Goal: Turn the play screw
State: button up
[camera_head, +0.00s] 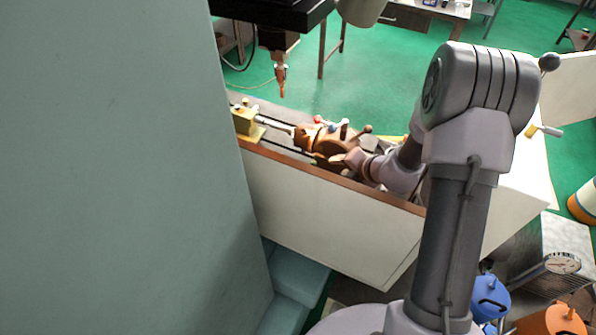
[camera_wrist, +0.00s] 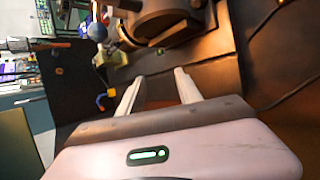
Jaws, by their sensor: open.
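The orange-brown indexing chuck (camera_head: 318,138) sits on the machine bed in the head view. Its dark round body (camera_wrist: 165,18) fills the top middle of the wrist view. A red knob (camera_head: 318,119) and a brown ball knob (camera_head: 367,128) stand at its top. I cannot tell which part is the play screw. My gripper (camera_wrist: 158,74) is open, its two pale fingers apart with nothing between them, short of the chuck body. In the head view my wrist is close to the right of the chuck, and the fingers are not clear there.
A yellow-green block with a rod (camera_head: 245,120) stands at the bed's left end. A grey-blue ball (camera_wrist: 97,32) and a yellow-green part (camera_wrist: 106,58) lie left of the chuck in the wrist view. A spindle (camera_head: 281,80) hangs above the bed. A cable (camera_wrist: 275,15) runs at right.

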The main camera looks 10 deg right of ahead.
aim_at(313, 165)
jog(key=b+x, duration=0.2)
jog(key=x, duration=1.5)
jog(key=shift+c, duration=0.2)
grip_shut()
jog(key=p, duration=0.2)
jog(key=r+g+h+p, duration=0.1)
jog(key=p, duration=0.1)
jog(key=shift+a+r+n+h, duration=0.3)
jog(key=shift+a, duration=0.05)
jog(key=g+p, duration=0.1)
jog(key=p, duration=0.2)
jog(key=shift+w+h, duration=0.1)
jog(key=shift+h, duration=0.3)
jog(key=p, duration=0.4)
jog(key=shift+w+f+h, duration=0.1)
jog(key=shift+w+h, duration=0.05)
jog(key=shift+h, duration=0.15)
jog(key=shift+f+p, duration=0.45)
jog(key=shift+p, duration=0.2)
